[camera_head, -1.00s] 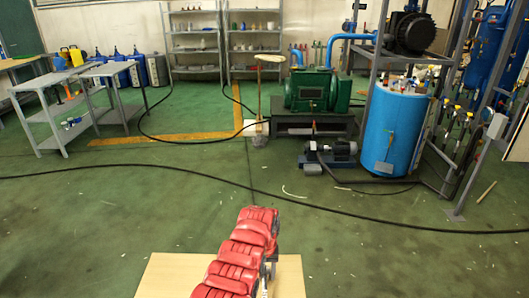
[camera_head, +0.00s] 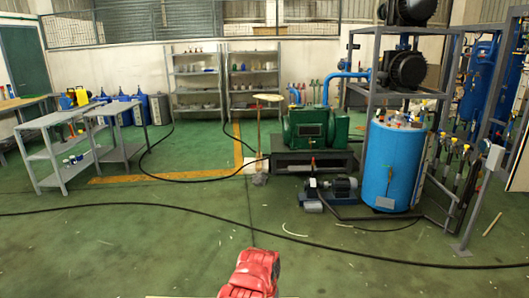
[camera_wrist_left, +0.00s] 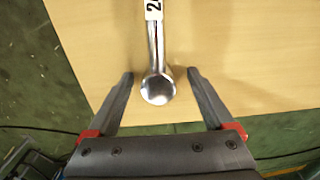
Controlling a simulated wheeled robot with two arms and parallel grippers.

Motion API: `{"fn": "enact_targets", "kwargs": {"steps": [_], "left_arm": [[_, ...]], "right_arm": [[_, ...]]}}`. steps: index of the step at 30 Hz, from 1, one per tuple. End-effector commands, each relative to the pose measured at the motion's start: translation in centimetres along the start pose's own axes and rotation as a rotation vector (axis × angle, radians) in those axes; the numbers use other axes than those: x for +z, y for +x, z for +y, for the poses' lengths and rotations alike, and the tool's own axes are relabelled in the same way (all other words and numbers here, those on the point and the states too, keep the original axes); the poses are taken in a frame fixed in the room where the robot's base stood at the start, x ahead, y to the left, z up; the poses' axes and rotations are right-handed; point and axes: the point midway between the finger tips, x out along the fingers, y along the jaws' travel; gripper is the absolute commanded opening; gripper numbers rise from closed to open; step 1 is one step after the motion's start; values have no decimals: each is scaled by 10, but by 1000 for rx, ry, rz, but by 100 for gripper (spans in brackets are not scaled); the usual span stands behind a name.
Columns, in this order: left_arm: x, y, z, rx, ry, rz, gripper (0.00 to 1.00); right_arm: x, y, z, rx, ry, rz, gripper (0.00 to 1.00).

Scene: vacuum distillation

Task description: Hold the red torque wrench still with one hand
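In the left wrist view a silver metal tool (camera_wrist_left: 157,88) with a rounded end and a white number label lies over a light wooden tabletop (camera_wrist_left: 245,50). No red shows on its visible part, and its far end is cut off by the picture. My left gripper (camera_wrist_left: 161,72) is open, with one finger on each side of the tool and a gap to both. My right gripper is not in view.
Green floor surrounds the tabletop, with a black cable (camera_head: 130,206) across it. Grey shelf carts (camera_head: 62,160) stand at left. A green machine (camera_head: 313,128) and a blue tank (camera_head: 391,168) stand farther back. The floor between is mostly clear.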

Motion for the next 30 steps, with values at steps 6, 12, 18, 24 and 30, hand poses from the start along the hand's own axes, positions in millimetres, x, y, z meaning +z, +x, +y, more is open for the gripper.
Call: {"fn": "enact_targets", "kwargs": {"steps": [6, 12, 18, 24, 30], "left_arm": [[0, 0, 0, 0, 0, 0, 86], [-3, -14, 2, -2, 0, 6, 86], [-4, -45, 7, -9, 1, 2, 86], [-4, -69, 10, -15, 0, -4, 86], [-3, -76, 11, -18, -1, -7, 86]], "right_arm": [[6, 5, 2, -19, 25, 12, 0], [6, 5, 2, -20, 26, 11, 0], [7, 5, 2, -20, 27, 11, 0], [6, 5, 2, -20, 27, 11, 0], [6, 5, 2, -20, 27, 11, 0]]}}
